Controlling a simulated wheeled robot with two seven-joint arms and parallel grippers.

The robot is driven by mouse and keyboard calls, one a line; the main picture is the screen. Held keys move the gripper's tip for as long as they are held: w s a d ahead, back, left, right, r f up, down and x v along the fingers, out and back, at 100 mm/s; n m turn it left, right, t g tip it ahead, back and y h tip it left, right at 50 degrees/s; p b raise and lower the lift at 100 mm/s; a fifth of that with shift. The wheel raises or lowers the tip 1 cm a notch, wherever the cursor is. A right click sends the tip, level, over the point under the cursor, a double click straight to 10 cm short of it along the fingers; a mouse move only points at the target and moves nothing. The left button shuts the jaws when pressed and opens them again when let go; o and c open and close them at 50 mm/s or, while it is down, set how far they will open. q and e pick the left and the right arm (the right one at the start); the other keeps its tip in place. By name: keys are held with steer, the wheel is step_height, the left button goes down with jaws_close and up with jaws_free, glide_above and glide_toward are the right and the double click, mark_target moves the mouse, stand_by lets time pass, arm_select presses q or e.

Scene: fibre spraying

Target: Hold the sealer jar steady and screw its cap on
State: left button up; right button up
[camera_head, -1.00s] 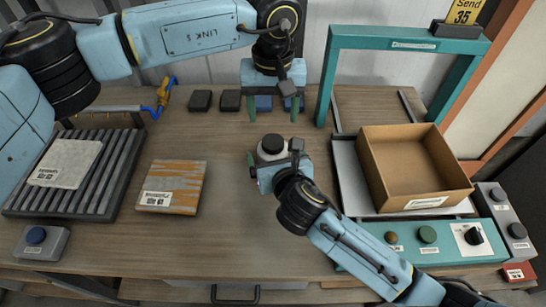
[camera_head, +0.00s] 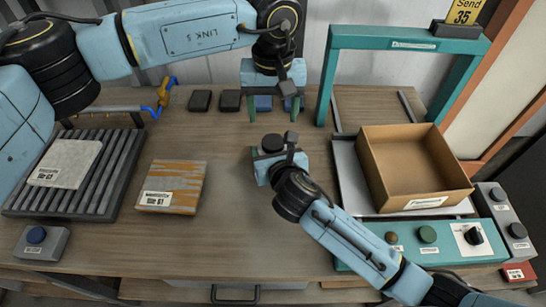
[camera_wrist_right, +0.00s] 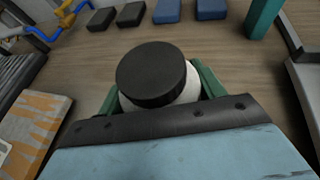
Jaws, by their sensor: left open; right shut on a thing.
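The sealer jar (camera_wrist_right: 184,95) is white and wears a wide black cap (camera_wrist_right: 152,74). I cannot tell how tightly the cap sits. The cap also shows in the head view (camera_head: 272,143), near the middle of the table. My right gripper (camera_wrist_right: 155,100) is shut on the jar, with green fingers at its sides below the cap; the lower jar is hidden. My left gripper (camera_head: 274,107) is open and empty, its green fingers pointing down just behind the jar, apart from the cap.
A cardboard box (camera_head: 415,165) stands in the tray at right, by a teal frame (camera_head: 400,44) and a button panel (camera_head: 427,240). An orange-streaked sample (camera_head: 172,180) and a ribbed rack (camera_head: 112,178) lie left. Dark and blue blocks (camera_head: 230,100) line the back.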

mark_target(273, 141)
steer(key=c, duration=0.7)
arm_select(q)
steer(key=shift+n, duration=0.3)
arm_select(e)
steer(key=shift+c, duration=1.2)
arm_select(q)
steer(key=n, duration=0.4)
steer(key=shift+r+h, duration=0.1)
steer(key=shift+h, duration=0.2)
steer(key=n, duration=0.4)
steer(key=shift+d+r, duration=0.1)
steer(key=n, duration=2.2)
steer(key=shift+w, duration=0.1)
steer(key=n, duration=0.5)
steer(key=shift+f, duration=0.2)
steer(key=shift+f, duration=4)
